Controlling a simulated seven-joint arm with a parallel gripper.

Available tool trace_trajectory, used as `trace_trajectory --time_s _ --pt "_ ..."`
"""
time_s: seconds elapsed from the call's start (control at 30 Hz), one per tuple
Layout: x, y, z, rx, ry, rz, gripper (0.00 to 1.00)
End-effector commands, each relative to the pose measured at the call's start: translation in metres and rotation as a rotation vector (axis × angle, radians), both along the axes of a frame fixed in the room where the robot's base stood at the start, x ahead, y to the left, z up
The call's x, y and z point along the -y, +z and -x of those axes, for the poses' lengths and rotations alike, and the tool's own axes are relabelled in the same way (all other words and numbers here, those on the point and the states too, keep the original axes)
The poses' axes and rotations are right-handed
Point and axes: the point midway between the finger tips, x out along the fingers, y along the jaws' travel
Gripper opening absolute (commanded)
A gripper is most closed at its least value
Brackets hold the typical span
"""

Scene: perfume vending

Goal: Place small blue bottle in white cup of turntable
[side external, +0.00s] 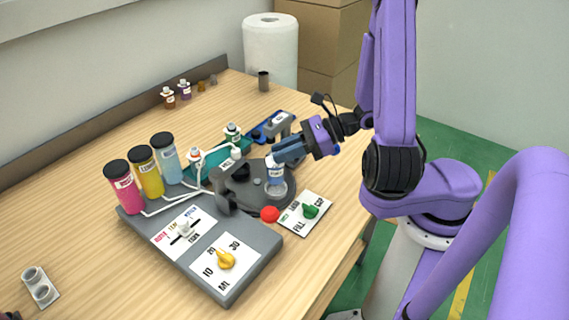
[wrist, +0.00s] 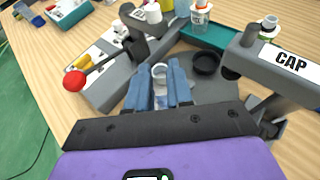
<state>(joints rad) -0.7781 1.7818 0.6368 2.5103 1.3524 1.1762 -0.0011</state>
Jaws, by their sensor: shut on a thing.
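My gripper (side external: 279,161) has blue fingers and is shut on the small blue bottle (side external: 277,172), which has a pale label and hangs upright below the fingertips. The bottle is directly over the white cup (side external: 275,190) on the dark grey round turntable (side external: 257,200). I cannot tell whether the bottle's base is inside the cup or just above it. In the wrist view my gripper (wrist: 159,80) reaches down over the turntable (wrist: 212,90), and the white cup's rim (wrist: 160,68) shows between the fingertips. The fingers hide most of the bottle there. A black cup (wrist: 206,63) sits beside it on the turntable.
The grey dispenser (side external: 215,262) with a yellow knob (side external: 226,260) stands in front. Pink, yellow and blue containers (side external: 150,172) stand left. A red ball-topped lever (side external: 270,214) is close to the turntable. The CAP station arm (wrist: 275,58) rises on the right in the wrist view.

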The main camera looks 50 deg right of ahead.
Motion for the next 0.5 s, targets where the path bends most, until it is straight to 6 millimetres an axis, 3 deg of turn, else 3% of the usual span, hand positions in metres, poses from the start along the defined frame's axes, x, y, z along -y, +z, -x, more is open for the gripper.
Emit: trace_trajectory --time_s 0.3,0.5 --pt "0.0 -0.032 0.0 -0.002 0.0 -0.002 0.0" --pt "0.0 -0.039 0.0 -0.001 0.0 0.001 0.0"
